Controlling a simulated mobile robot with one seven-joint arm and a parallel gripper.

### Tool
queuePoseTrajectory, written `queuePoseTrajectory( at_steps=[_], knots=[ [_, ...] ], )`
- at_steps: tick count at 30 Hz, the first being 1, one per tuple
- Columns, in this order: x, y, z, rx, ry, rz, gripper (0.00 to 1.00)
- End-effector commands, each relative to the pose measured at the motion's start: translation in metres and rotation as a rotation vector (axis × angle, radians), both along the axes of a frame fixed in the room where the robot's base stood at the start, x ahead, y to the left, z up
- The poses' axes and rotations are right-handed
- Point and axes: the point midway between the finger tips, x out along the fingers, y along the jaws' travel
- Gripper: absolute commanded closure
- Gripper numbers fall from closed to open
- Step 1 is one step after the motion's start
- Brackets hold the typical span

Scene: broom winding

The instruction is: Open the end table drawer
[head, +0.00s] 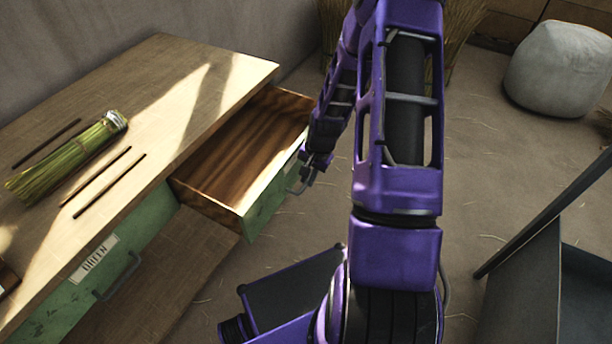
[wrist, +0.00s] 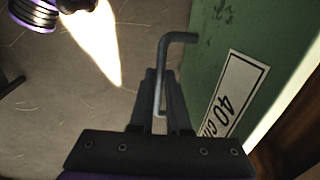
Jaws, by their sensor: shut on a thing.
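The end table (head: 185,85) stands at the left in the head view, with a pale wooden top and green drawer fronts. Its far drawer (head: 225,165) is pulled well out, and its brown wooden inside shows empty. My gripper (head: 305,180) is at this drawer's green front. In the wrist view my gripper (wrist: 161,105) is shut on the grey drawer handle (wrist: 163,60), a bent bar. The green front beside it carries a white label (wrist: 232,95) reading "40 c", the rest cut off.
A tied green straw bundle (head: 65,158) and several thin dark sticks (head: 108,185) lie on the tabletop. A grey pouf (head: 562,70) is at the back right. A dark grey bin-like object (head: 530,285) stands at the right. Floor with scattered straw lies between.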

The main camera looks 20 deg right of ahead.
Motion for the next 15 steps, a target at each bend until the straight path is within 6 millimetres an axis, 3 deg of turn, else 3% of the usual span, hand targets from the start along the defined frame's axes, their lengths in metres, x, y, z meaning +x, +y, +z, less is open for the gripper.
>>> queuePoseTrajectory(
  at_steps=[3,4,9,15],
  knots=[
    [-0.0003,0.0007,0.0000,0.000,0.001,0.001,1.00],
    [-0.0002,0.0006,0.0000,0.001,0.000,0.001,0.82],
    [0.0001,0.0004,0.0000,0.001,0.001,0.000,0.55],
    [0.0002,0.0003,0.0000,0.000,0.000,0.000,0.55]
  ],
)
